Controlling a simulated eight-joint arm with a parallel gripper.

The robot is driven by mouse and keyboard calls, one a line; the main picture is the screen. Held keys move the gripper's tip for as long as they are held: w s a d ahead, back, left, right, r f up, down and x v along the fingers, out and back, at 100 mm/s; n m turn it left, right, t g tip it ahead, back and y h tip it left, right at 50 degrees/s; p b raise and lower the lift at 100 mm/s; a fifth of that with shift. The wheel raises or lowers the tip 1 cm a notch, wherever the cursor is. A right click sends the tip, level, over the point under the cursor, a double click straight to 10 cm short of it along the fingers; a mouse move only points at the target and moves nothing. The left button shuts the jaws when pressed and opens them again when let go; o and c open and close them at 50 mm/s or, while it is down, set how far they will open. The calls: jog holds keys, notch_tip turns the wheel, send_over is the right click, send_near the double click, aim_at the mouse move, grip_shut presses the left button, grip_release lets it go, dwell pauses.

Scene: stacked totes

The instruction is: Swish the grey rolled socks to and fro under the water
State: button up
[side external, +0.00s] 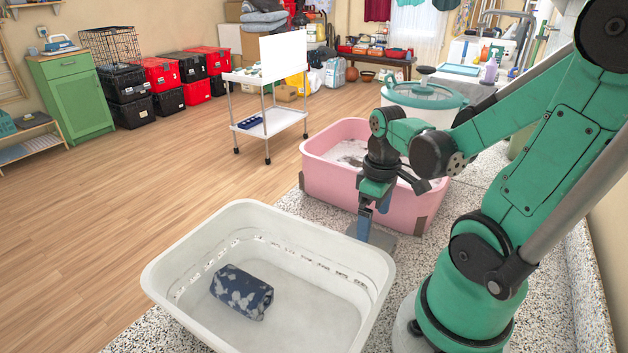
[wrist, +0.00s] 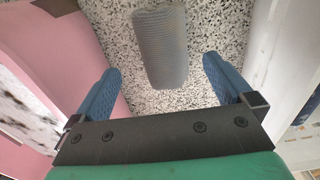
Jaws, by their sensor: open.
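The grey rolled socks (wrist: 160,48) show in the wrist view as a ribbed grey roll on the speckled counter, between the two tubs. My gripper (wrist: 162,75) is open, with its blue fingers apart on either side of the roll's line and nothing held. In the side view my gripper (side external: 372,219) points down in the gap between the tubs. A flat grey shape (side external: 384,239) lies beneath it there; I cannot tell if it is the socks. The pink tub (side external: 318,172) holds a whitish, sudsy surface, partly hidden by my arm.
A white tub (side external: 158,262) at the front holds a dark blue patterned roll (side external: 241,292); I cannot tell if it holds water. The tub walls stand close on both sides of my gripper. A lidded teal-rimmed container (side external: 424,95) stands behind the pink tub.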

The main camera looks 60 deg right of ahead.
aim_at(373, 229)
jog(key=shift+f, duration=2.05)
jog(key=c, duration=1)
jog(key=shift+r, duration=0.1)
jog(key=shift+c, duration=0.2)
notch_tip(373, 229, up, 19)
jog(key=w+d, duration=0.5)
jog(key=d, duration=0.5)
jog(key=w+d+f, duration=0.2)
jog(key=d+f, duration=0.3)
jog(key=d, duration=0.5)
jog(key=f, duration=1.3)
jog(key=shift+s+f, duration=0.1)
jog(key=shift+s, duration=0.1)
